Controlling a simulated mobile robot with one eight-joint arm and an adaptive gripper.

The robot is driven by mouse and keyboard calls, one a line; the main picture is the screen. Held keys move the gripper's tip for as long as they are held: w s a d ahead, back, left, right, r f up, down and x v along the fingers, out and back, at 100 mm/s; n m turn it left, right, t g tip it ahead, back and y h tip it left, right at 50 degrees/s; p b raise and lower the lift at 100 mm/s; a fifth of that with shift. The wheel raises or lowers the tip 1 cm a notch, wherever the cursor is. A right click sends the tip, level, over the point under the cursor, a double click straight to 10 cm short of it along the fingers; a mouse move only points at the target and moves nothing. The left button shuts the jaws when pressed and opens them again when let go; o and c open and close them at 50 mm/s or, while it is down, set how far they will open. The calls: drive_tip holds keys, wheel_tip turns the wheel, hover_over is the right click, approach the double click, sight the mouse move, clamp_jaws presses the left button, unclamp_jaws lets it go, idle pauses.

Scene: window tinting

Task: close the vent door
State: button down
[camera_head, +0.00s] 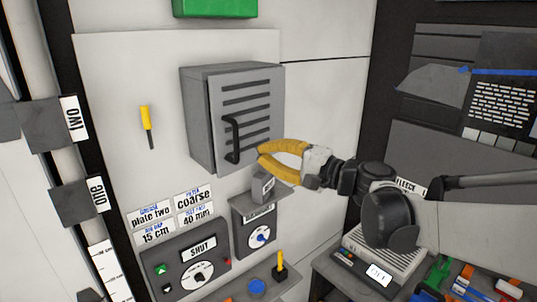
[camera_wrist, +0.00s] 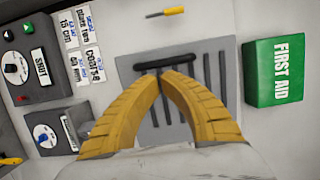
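The vent door (camera_head: 250,105) is a grey slotted panel on the front of a grey wall box (camera_head: 197,120). The slotted door (camera_wrist: 208,62) and handle (camera_wrist: 150,66) also show in the wrist view, partly behind my fingers. My gripper (camera_head: 260,156) has yellow curved fingers with tips together, in front of the door's lower part and right of the handle. In the wrist view the fingertips (camera_wrist: 163,78) overlap the handle's edge. Nothing shows between them.
A control panel (camera_head: 187,262) marked SHUT and a smaller dial box (camera_head: 256,230) with a ledge are below the vent. A yellow-handled tool (camera_head: 146,125) hangs left of it. A green first aid box (camera_wrist: 275,72) is above. Wall right of the vent is clear.

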sight(237, 146)
drive_tip(key=p+x, duration=0.1)
drive_tip(key=x, duration=0.4)
drive_tip(key=shift+w+a, duration=0.1)
drive_tip(key=shift+a, duration=0.1)
drive_tip(key=shift+b+x, duration=0.5)
drive_tip(key=shift+x, duration=1)
